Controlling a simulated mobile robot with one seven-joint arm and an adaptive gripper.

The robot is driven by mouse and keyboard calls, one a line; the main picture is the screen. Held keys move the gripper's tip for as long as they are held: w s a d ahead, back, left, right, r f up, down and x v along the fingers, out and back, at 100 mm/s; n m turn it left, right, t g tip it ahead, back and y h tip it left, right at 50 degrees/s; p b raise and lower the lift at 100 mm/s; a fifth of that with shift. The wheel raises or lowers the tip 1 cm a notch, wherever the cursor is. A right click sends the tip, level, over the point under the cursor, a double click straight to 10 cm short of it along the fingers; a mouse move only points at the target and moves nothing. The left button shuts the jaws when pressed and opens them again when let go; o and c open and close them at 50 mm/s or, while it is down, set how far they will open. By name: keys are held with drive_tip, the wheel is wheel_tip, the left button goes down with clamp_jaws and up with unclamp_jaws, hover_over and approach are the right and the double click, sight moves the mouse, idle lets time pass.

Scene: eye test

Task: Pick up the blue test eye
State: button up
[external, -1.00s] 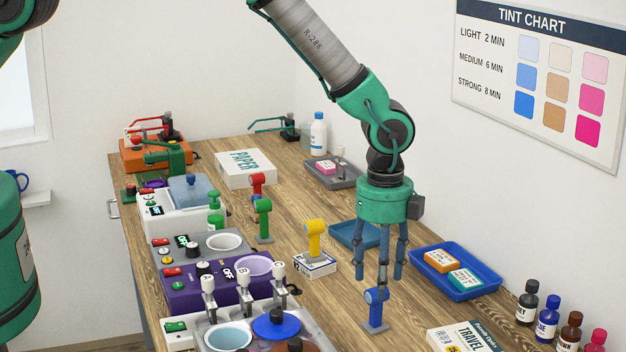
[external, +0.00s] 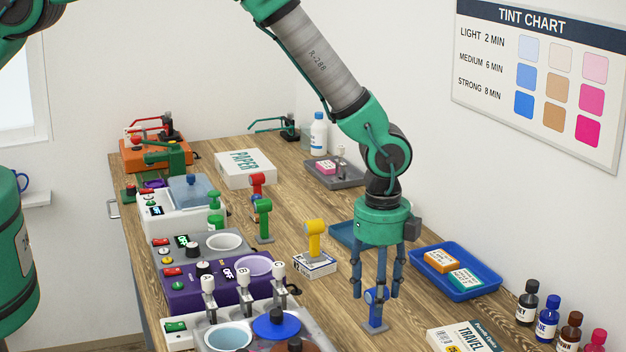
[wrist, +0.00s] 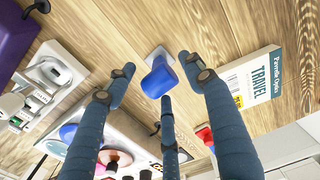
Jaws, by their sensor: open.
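The blue test eye (external: 375,312) stands on the wooden table on a small grey base, below my gripper. In the wrist view its blue head (wrist: 158,80) shows between the fingertips, with the pale base plate beside it. My three-fingered gripper (external: 378,290) points down and is open. Its fingers hang around the top of the blue test eye, partly covering it in the external view. In the wrist view gaps show between the head and the fingertips (wrist: 160,77); I cannot tell whether any finger touches it.
A yellow test eye (external: 315,242) stands on a small box to the left; green (external: 263,222) and red (external: 257,184) ones are farther back. A blue tray (external: 483,290) with two small boxes lies right. The TRAVEL box (external: 450,340) is in front. Machines line the left side.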

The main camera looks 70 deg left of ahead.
drive_tip(key=shift+c, duration=0.5)
clamp_jaws()
drive_tip(key=shift+r, duration=0.1)
drive_tip(key=shift+r+b, duration=0.9)
drive_tip(key=shift+r, duration=4.05)
